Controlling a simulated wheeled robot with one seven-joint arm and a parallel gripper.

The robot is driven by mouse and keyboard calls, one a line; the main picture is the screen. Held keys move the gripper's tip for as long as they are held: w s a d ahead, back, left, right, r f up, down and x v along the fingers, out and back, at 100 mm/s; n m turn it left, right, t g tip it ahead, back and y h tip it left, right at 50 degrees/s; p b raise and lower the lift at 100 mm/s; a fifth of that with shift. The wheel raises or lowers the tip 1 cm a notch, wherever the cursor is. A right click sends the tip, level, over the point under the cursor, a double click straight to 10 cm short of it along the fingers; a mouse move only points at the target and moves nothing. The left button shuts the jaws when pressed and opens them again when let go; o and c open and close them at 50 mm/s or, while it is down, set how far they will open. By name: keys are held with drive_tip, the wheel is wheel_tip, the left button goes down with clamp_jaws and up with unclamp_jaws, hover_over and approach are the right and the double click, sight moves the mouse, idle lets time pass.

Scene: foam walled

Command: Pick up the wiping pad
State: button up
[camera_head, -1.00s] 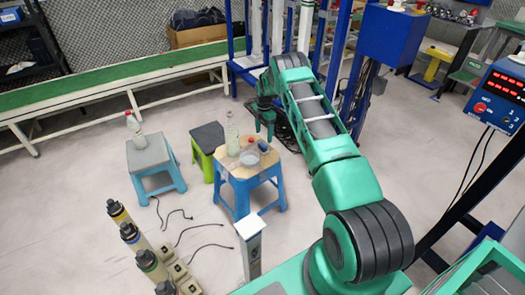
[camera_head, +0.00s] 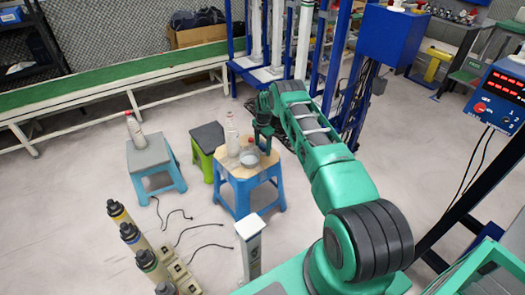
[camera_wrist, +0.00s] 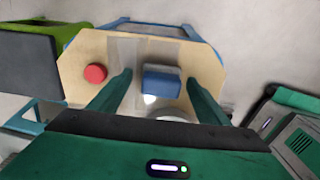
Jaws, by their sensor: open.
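The wiping pad (camera_wrist: 162,84), a small blue block, lies on the wooden top of the blue stool (camera_wrist: 207,62) in the wrist view. My gripper (camera_wrist: 158,77) is open, with one finger on the left and one on the right of the pad. Gaps show between the pad and both fingers. In the head view my gripper (camera_head: 264,142) is over the right part of the stool top (camera_head: 240,172) and hides the pad.
A bottle (camera_head: 231,133) and a pale bowl (camera_head: 249,160) stand on the same stool. A red round thing (camera_wrist: 95,73) is left of my fingers. A black-topped green stool (camera_head: 207,137) and a grey-topped stool (camera_head: 149,154) stand to the left.

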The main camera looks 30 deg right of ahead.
sight(263, 145)
drive_tip(key=c, duration=1.1)
drive_tip(key=shift+c, duration=0.2)
drive_tip(key=shift+r, duration=0.15)
wheel_tip(263, 145, up, 10)
drive_tip(key=shift+f, duration=0.1)
drive_tip(key=shift+o, duration=0.5)
